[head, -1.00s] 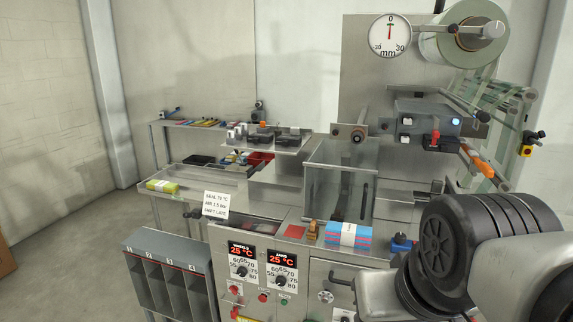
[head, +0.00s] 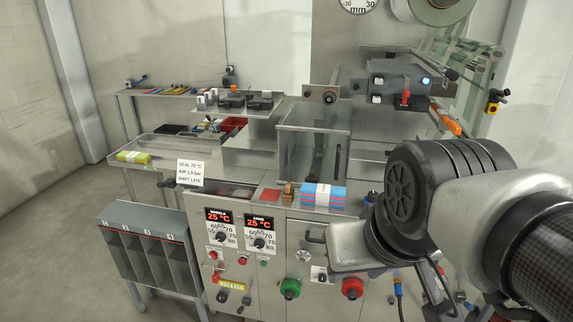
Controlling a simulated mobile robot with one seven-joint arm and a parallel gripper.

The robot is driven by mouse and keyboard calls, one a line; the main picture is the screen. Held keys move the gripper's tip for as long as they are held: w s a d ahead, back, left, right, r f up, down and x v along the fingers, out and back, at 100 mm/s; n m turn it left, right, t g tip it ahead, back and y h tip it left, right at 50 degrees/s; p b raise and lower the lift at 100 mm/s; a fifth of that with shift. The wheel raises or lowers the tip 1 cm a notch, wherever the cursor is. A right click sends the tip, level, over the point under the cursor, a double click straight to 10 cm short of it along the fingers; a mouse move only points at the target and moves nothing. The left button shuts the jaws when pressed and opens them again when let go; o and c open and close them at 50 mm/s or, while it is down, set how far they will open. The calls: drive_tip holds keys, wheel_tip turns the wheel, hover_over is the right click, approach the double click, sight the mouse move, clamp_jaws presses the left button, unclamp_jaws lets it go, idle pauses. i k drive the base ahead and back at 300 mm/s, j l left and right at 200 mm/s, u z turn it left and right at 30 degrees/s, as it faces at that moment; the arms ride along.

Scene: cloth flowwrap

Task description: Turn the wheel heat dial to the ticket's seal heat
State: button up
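The ticket (head: 190,172) stands at the left of the machine. Its small print has a seal line in °C, whose number looks like 70 or 75, then air 1.5 bar and shift late. The wheel heat dial (head: 221,237) is the left of two black knobs on the front panel, below a red display (head: 225,216) reading 25 °C. Its scale runs from about 55 to 80; I cannot make out its pointer. My arm reaches in from the right, well apart from the dial. My gripper's fingers do not show.
The similar right-hand dial (head: 260,242) sits close beside the wheel dial, under its own 25 °C display. Red and green buttons lie below. A grey slotted bin (head: 150,214) stands left on the floor. Large green (head: 290,288) and red (head: 352,287) knobs sit lower right.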

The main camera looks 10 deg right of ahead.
sight(220, 238)
drive_tip(key=u, duration=0.65)
drive_tip(key=z, duration=1.15)
drive_tip(key=u, duration=1.15)
drive_tip(key=i, duration=0.35)
